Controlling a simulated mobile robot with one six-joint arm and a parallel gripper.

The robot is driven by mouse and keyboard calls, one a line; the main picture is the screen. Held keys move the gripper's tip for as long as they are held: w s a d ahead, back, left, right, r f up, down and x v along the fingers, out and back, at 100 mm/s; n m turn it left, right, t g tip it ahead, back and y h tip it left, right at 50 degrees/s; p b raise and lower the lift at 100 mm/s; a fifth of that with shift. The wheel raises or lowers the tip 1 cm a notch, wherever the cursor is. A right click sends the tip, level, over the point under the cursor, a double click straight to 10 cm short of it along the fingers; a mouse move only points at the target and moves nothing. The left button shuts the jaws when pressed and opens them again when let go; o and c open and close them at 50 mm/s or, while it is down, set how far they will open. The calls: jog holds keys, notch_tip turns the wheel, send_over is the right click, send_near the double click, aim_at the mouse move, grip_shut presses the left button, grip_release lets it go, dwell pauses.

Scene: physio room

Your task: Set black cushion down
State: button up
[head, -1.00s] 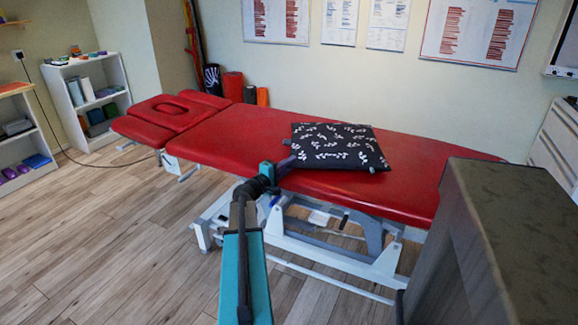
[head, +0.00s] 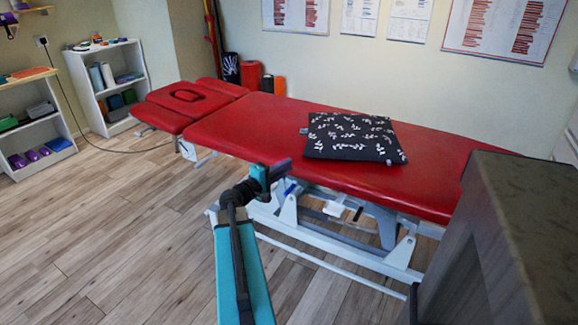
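The black cushion (head: 354,137) with a white leaf pattern lies flat on the red treatment table (head: 240,128), right of its middle. Small tabs show at two of its edges. My gripper (head: 284,168) is at the table's front edge, to the left of and nearer than the cushion, with a clear gap between them. Nothing shows in it. Its fingers are seen small and from behind, so I cannot tell how far apart they are.
A dark grey padded block (head: 530,215) stands close at the right. Shelves (head: 108,85) with small items stand at the left. Rolls (head: 250,75) stand behind the table. The wooden floor (head: 110,220) at the left is clear.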

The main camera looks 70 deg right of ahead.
jog(key=shift+a, duration=0.1)
dwell(0.7)
jog(key=w+a+f+n+t+y, duration=0.1)
jog(key=w+a+f+t+y, duration=0.1)
jog(key=w+a+f, duration=0.5)
jog(key=w+a+f+t+y, duration=0.1)
jog(key=w+a+f+y, duration=0.15)
jog(key=a+f, duration=0.7)
jog(key=w+a+f+n+t+y, duration=0.1)
jog(key=w+a+f+t+y, duration=0.1)
jog(key=w+a+f, duration=0.65)
jog(key=s+a+f+n+y, duration=0.1)
jog(key=a+f+y, duration=0.2)
jog(key=a+f, duration=0.8)
jog(key=s+a+f+n+y, duration=0.1)
jog(key=s+a+f+y, duration=0.15)
jog(key=a+f, duration=0.8)
jog(key=s+a+f+g+y, duration=0.1)
jog(key=s+a, duration=0.3)
jog(key=a, duration=0.7)
jog(key=s+a+f+g+y, duration=0.1)
jog(key=s+a+f+y, duration=0.1)
jog(key=a, duration=1)
jog(key=shift+s+a+n+y, duration=0.25)
jog(key=shift+s+n+y, duration=0.25)
jog(key=shift+s, duration=0.75)
